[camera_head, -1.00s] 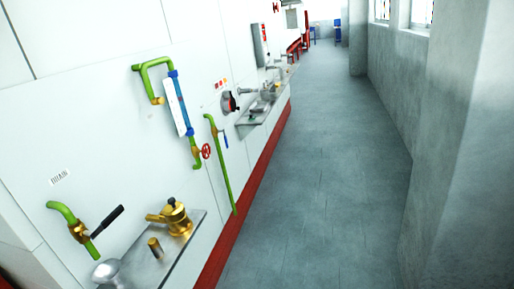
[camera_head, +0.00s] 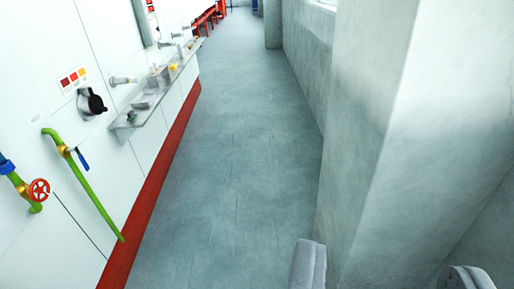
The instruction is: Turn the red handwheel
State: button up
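The red handwheel (camera_head: 39,190) is small and spoked. It sits at the lower left on a green pipe with a brass fitting (camera_head: 22,190), mounted on the white wall panel. My gripper (camera_head: 388,272) shows at the bottom right as two grey fingers with a wide gap and nothing seen between them. It is well to the right of the handwheel in the picture and apart from it. Only the finger ends show; the rest is cut off by the lower edge.
A green pipe with a blue lever (camera_head: 83,160) stands right of the handwheel. A black knob (camera_head: 92,102) and a grey shelf with fittings (camera_head: 150,105) are farther along. A grey concrete pillar (camera_head: 380,130) rises at the right. The floor (camera_head: 225,170) between is clear.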

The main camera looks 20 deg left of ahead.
aim_at(37, 191)
jog(key=u, duration=0.45)
jog(key=i, duration=1.3)
jog(key=u, duration=1.05)
jog(key=i, duration=0.7)
jog(key=u, duration=0.25)
jog(key=k, duration=0.9)
jog(key=u, duration=0.2)
jog(key=i, duration=0.9)
jog(key=z, duration=0.1)
